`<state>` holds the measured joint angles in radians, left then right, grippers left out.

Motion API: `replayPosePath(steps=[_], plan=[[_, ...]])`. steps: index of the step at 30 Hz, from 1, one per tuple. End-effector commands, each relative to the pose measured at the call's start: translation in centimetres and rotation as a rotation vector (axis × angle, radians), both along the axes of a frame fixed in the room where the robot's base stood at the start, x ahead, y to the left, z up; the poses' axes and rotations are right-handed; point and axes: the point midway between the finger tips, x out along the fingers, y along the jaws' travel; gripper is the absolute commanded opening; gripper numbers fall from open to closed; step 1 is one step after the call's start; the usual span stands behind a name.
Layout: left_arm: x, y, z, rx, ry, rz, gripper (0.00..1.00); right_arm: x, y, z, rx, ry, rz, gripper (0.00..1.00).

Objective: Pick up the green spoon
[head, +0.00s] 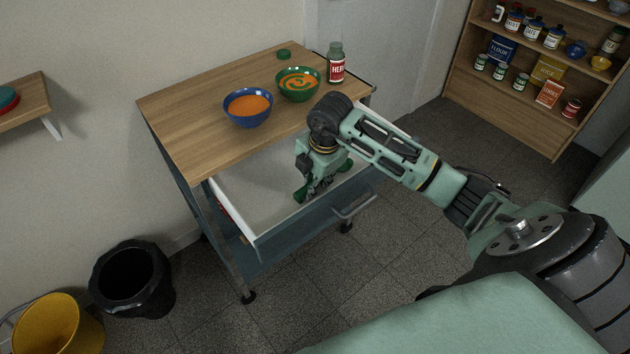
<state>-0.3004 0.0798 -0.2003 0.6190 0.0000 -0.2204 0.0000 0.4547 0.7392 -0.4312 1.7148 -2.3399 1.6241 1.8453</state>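The cart's drawer (248,190) is pulled open, with a white interior. My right gripper (312,190) reaches down into it from the right side of the picture. A dark green piece, seemingly the green spoon (346,166), shows just right of the gripper inside the drawer. Most of it is hidden behind the gripper. More green shows at the fingertips. The fingers are small and dark here, and I cannot tell whether they are closed on the spoon. My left gripper is not in view.
A black bin (132,280) and yellow bucket (58,325) stand left on the floor.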

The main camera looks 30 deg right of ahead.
Motion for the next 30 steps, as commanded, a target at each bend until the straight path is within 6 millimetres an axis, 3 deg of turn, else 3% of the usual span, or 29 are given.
replayPosePath(steps=[9,18,30], plan=[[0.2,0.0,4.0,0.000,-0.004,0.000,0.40,0.1,-0.1,4.8,-0.001,-0.003,-0.001,0.00],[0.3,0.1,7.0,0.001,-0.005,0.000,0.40,-5.3,-3.5,7.8,-0.005,0.003,-0.001,0.00],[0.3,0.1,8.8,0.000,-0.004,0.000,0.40,-9.3,-5.9,10.3,-0.002,0.002,-0.001,0.00]])
